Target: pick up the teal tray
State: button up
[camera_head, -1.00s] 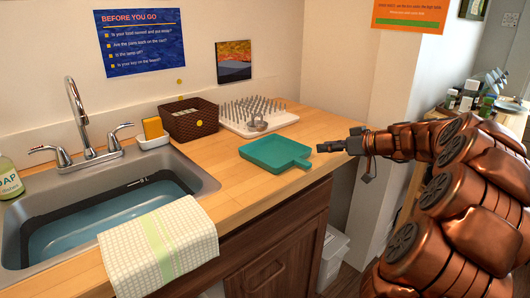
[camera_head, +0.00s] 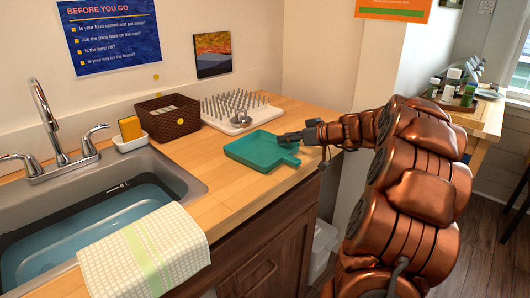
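The teal tray (camera_head: 262,149) lies flat on the wooden counter, right of the sink, with its short handle pointing toward the counter's front right edge. My gripper (camera_head: 288,138) is at the tray's right side, at the end of my copper arm, close to the tray's right rim. From this angle I cannot tell whether it touches the tray. The fingers are small and partly overlap each other in the view, so their opening is unclear.
A white spiked drying rack (camera_head: 235,115) stands behind the tray, with a brown woven basket (camera_head: 168,117) to its left. The sink (camera_head: 95,215) and a checked towel (camera_head: 145,255) are at left. Bare counter (camera_head: 205,175) lies left of the tray.

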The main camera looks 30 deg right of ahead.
jog(key=shift+w+a+f, duration=0.15)
jog(key=shift+w+f, duration=0.1)
jog(key=shift+w, duration=0.3)
jog(key=shift+c, duration=0.2)
grip_shut()
